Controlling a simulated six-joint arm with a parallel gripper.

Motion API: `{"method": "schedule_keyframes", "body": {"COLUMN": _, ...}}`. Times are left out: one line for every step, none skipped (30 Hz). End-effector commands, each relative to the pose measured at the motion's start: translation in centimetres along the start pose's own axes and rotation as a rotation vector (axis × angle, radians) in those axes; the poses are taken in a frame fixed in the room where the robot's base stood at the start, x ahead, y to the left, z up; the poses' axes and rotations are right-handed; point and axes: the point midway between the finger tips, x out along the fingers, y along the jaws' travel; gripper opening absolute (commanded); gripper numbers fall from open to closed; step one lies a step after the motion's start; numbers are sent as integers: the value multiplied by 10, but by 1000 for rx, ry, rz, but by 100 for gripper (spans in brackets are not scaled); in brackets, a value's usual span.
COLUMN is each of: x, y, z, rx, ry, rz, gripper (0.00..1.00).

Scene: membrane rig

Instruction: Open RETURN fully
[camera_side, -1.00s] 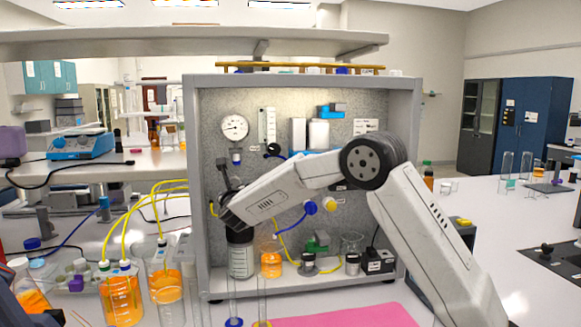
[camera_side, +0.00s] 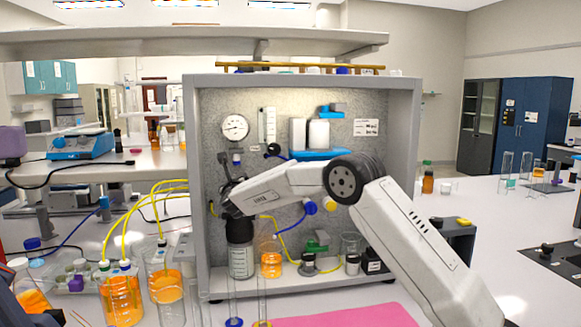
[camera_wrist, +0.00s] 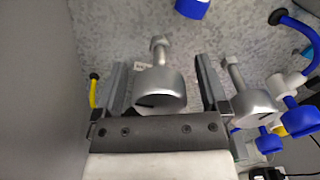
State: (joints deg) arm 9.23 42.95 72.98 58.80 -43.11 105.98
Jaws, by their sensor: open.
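In the wrist view, a silver round knob (camera_wrist: 160,90) on a stem projects from the speckled panel. It sits between the two fingers of my gripper (camera_wrist: 162,75), which are open on either side of it. A gap shows beside each finger. A small label (camera_wrist: 140,66) is partly hidden behind the knob, and I cannot read RETURN on it. A second silver knob (camera_wrist: 252,100) stands to the right, outside the right finger. In the side view, my gripper (camera_side: 230,170) is at the panel's left, below the round gauge (camera_side: 235,128); the knob there is hidden.
Blue handles (camera_wrist: 300,118) and a blue hose (camera_wrist: 300,28) lie right of the second knob. A grey side wall (camera_wrist: 40,90) is close on the left.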

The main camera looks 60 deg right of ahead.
Motion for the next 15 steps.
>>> {"method": "schedule_keyframes", "body": {"x": 2, "y": 0, "z": 0, "rx": 0, "ry": 0, "rz": 0, "gripper": 94}}
{"method": "schedule_keyframes", "body": {"x": 3, "y": 0, "z": 0, "rx": 0, "ry": 0, "rz": 0, "gripper": 94}}
{"method": "schedule_keyframes", "body": {"x": 4, "y": 0, "z": 0, "rx": 0, "ry": 0, "rz": 1, "gripper": 94}}
{"method": "schedule_keyframes", "body": {"x": 4, "y": 0, "z": 0, "rx": 0, "ry": 0, "rz": 1, "gripper": 94}}
{"method": "schedule_keyframes", "body": {"x": 4, "y": 0, "z": 0, "rx": 0, "ry": 0, "rz": 1, "gripper": 94}}
{"method": "schedule_keyframes", "body": {"x": 4, "y": 0, "z": 0, "rx": 0, "ry": 0, "rz": 1, "gripper": 94}}
{"method": "schedule_keyframes", "body": {"x": 5, "y": 0, "z": 0, "rx": 0, "ry": 0, "rz": 1, "gripper": 94}}
{"method": "schedule_keyframes", "body": {"x": 5, "y": 0, "z": 0, "rx": 0, "ry": 0, "rz": 1, "gripper": 94}}
{"method": "schedule_keyframes", "body": {"x": 5, "y": 0, "z": 0, "rx": 0, "ry": 0, "rz": 1, "gripper": 94}}
{"method": "schedule_keyframes", "body": {"x": 5, "y": 0, "z": 0, "rx": 0, "ry": 0, "rz": 1, "gripper": 94}}
{"method": "schedule_keyframes", "body": {"x": 4, "y": 0, "z": 0, "rx": 0, "ry": 0, "rz": 1, "gripper": 94}}
{"method": "schedule_keyframes", "body": {"x": 4, "y": 0, "z": 0, "rx": 0, "ry": 0, "rz": 1, "gripper": 94}}
{"method": "schedule_keyframes", "body": {"x": 4, "y": 0, "z": 0, "rx": 0, "ry": 0, "rz": 1, "gripper": 90}}
{"method": "schedule_keyframes", "body": {"x": 4, "y": 0, "z": 0, "rx": 0, "ry": 0, "rz": 1, "gripper": 81}}
{"method": "schedule_keyframes", "body": {"x": 4, "y": 0, "z": 0, "rx": 0, "ry": 0, "rz": 1, "gripper": 68}}
